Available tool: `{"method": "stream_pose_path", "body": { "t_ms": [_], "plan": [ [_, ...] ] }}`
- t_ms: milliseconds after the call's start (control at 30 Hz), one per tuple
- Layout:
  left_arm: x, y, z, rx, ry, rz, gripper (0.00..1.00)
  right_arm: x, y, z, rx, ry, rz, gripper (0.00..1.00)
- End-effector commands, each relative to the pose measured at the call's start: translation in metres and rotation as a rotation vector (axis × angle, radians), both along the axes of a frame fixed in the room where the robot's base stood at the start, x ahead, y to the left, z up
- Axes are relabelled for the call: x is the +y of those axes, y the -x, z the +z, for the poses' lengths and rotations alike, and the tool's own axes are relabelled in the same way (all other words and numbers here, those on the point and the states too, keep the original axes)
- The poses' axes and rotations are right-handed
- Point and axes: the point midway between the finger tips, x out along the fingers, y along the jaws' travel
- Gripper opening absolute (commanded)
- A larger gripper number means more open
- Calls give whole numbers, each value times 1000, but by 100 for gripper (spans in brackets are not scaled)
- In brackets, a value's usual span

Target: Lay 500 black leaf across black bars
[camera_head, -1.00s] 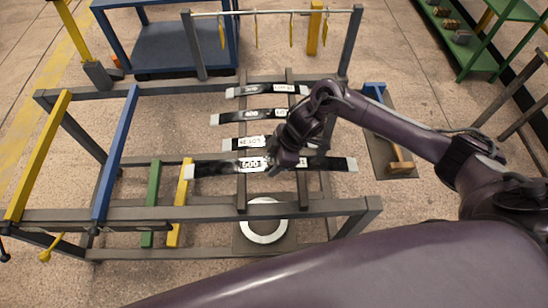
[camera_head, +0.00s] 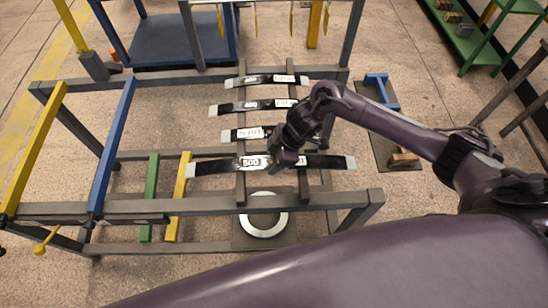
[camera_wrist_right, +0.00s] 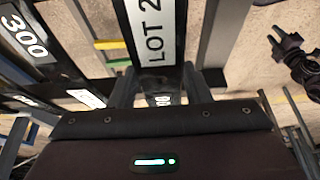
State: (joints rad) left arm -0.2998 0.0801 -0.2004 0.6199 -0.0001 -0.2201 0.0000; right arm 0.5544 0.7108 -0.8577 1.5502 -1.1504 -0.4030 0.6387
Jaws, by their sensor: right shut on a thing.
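The black leaf marked 500 (camera_head: 215,168) has pale ends and a white label. It spans left to right above or on the two dark bars (camera_head: 240,190), nearest the front rail. My right gripper (camera_head: 283,161) is shut on it near the middle, between the bars. In the right wrist view the leaf, with its LOT label (camera_wrist_right: 155,30), runs between my two fingers (camera_wrist_right: 158,88). I cannot tell whether the leaf touches the bars.
Three other black leaves lie across the bars behind: one at the back (camera_head: 262,79), one marked 400 (camera_head: 235,107), and a nearer one (camera_head: 232,134). A yellow bar (camera_head: 35,150) and a blue bar (camera_head: 112,145) cross the frame at left. A white ring (camera_head: 263,229) lies below.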

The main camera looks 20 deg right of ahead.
Motion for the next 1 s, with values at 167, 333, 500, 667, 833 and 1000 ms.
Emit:
{"method": "stream_pose_path", "body": {
  "t_ms": [167, 333, 500, 667, 833, 1000],
  "plan": [
    [0, 0, -2, 0, 0, 0, 32, 1, -2, 0, -6, -5, -1, 16],
    [0, 0, -4, 0, 0, -1, 32, 1, -2, -3, -6, -5, -1, 16],
    [0, 0, -5, 0, 0, 0, 32, 1, -2, -6, -6, -5, -1, 16],
    [0, 0, -7, 0, 0, 0, 32, 1, -2, -8, -6, -5, 0, 16],
    [0, 0, -9, 0, 0, 0, 32, 1, -2, -11, -6, -5, 0, 16],
    [0, 0, -11, 0, 0, 0, 32, 1, -2, -14, -6, -5, 0, 16]
  ]
}}
